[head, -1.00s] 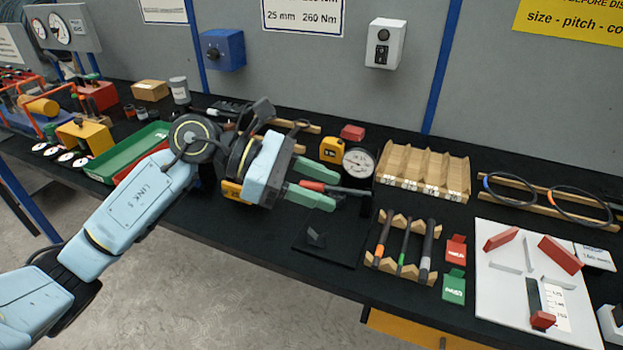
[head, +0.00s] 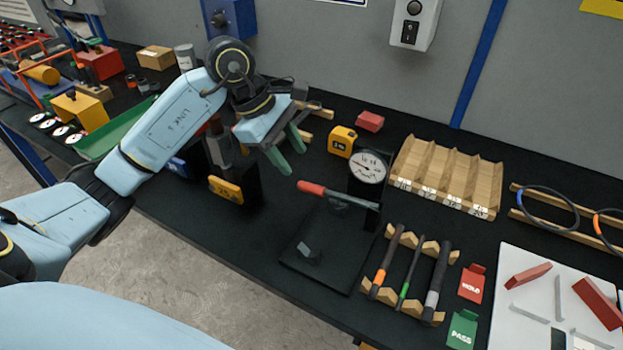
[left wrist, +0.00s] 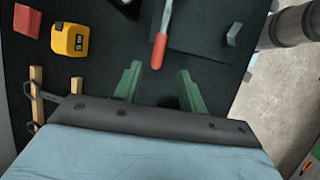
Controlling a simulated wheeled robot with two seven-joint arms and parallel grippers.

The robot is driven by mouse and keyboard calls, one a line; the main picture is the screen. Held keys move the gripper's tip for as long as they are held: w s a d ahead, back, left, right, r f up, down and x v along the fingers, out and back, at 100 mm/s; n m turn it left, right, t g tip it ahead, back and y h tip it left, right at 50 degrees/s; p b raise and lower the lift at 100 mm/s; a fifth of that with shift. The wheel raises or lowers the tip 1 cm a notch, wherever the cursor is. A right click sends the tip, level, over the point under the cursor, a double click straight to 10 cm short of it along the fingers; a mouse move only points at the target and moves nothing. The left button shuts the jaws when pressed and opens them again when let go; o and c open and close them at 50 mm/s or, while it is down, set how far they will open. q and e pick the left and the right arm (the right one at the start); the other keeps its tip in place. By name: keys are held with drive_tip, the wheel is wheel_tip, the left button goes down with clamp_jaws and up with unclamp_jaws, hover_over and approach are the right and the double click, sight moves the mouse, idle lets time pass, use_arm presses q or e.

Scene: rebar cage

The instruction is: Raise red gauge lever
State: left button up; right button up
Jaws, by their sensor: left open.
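The gauge lever has a red grip (head: 311,188) and a grey rod running right to the black gauge stand. Its grip end points left and sits a little higher in the picture than the rod's far end. The round white dial (head: 367,167) is on the stand above the rod. My left gripper (head: 294,155) is open and empty, behind and left of the grip, with a gap between. In the left wrist view the red grip (left wrist: 158,52) lies just beyond the open fingertips (left wrist: 160,74), roughly in line with the space between them. My right gripper is not in view.
A yellow tape measure (head: 342,141) and red block (head: 370,121) lie behind the gauge. A wooden sorter (head: 447,172) stands to the right. A rack with several rods (head: 408,270) is in front right. A green tray (head: 112,133) is left of my arm.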

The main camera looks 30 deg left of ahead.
sight(312, 186)
use_arm(q)
drive_tip(key=x, duration=0.9)
clamp_jaws()
